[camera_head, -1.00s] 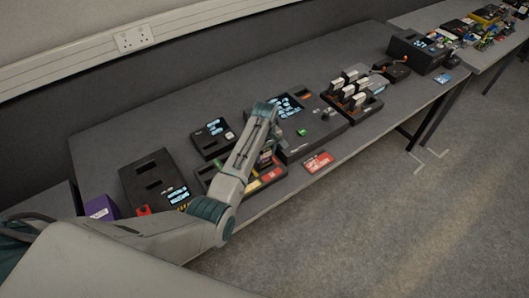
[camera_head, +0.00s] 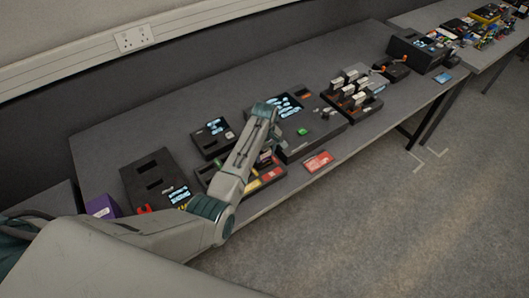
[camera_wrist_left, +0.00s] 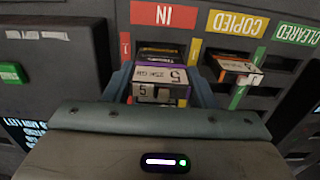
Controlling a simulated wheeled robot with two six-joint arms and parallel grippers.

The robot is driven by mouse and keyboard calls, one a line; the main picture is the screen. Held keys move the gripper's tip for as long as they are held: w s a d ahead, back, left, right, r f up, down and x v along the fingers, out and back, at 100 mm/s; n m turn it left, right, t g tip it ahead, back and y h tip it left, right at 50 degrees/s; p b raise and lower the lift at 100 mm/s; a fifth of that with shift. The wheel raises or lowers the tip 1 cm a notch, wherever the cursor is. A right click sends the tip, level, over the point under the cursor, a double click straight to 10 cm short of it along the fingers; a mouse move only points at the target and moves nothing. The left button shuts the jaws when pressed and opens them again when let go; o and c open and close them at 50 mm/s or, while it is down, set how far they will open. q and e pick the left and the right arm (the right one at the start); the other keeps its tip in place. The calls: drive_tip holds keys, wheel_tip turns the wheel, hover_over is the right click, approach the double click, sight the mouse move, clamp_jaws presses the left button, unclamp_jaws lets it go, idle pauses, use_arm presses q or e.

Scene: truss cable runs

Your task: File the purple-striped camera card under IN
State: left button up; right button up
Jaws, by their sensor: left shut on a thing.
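The purple-striped camera card (camera_wrist_left: 160,82) has a white label and a "5" on its near end. My left gripper (camera_wrist_left: 160,75) is shut on it, with a teal finger on each side. The card is in line with the column under the red IN label (camera_wrist_left: 163,15) of the card rack (camera_wrist_left: 110,45). How deep it sits in a slot I cannot tell. My right gripper is in neither view.
An orange-striped card (camera_wrist_left: 235,63) sits under the yellow COPIED label (camera_wrist_left: 238,23), close right of my fingers. The green CLEARED label (camera_wrist_left: 296,34) is farther right. A black device with a green button (camera_wrist_left: 12,73) is at left. A red card-like item (camera_head: 319,162) lies at the table's front edge.

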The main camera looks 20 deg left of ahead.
sight(264, 158)
use_arm(q)
drive_tip(key=shift+f, duration=1.55)
idle(1.7)
drive_tip(key=o, duration=1.4)
drive_tip(key=shift+r, duration=3.8)
